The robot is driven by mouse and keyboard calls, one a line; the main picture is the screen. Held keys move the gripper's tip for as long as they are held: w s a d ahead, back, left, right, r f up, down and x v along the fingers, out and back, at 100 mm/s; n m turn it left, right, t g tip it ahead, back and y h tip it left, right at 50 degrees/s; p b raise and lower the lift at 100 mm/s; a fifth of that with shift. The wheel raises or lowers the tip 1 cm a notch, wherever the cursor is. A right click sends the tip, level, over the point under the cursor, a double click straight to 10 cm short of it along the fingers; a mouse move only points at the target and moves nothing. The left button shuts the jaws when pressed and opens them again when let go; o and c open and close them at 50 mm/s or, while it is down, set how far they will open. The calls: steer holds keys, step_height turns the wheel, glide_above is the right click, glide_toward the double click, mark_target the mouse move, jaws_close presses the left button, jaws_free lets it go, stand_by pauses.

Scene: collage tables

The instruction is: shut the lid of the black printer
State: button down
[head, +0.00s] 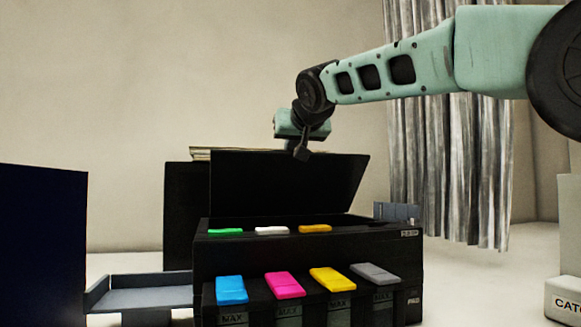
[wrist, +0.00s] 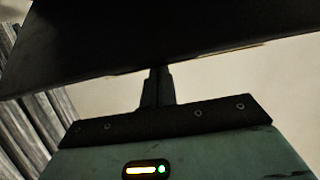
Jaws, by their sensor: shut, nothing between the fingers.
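The black printer (head: 300,255) stands in the middle of the head view. Its lid (head: 285,185) is raised and tilted, open above the body. My gripper (head: 302,155) is shut and empty at the lid's upper edge. In the wrist view, the closed fingers (wrist: 157,72) reach the edge of a dark panel, which looks like the lid (wrist: 150,35). I cannot tell whether they touch it.
Blue, magenta, yellow and grey tabs line the printer's front. A grey tray (head: 140,292) sticks out at its left. A dark panel (head: 40,245) stands at the far left. A grey curtain (head: 450,170) hangs behind. A white box (head: 565,298) is at the lower right.

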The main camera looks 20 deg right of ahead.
mark_target(294, 160)
steer(key=shift+s+f+t+b, duration=1.5)
steer(key=shift+s+f+b, duration=0.5)
steer(key=shift+b, duration=4.6)
steer(key=s+f+t+b, duration=0.1)
steer(key=b, duration=0.5)
steer(key=shift+s+f, duration=0.35)
steer(key=shift+s, duration=0.05)
steer(key=s+f+b, duration=0.3)
steer(key=f+b, duration=0.2)
steer(key=b, duration=0.5)
steer(key=shift+s+f, duration=0.2)
steer(key=shift+f, duration=0.1)
steer(key=s+b, duration=0.2)
steer(key=s, duration=1.5)
steer(key=shift+s+f, duration=0.25)
steer(key=shift+f, duration=0.05)
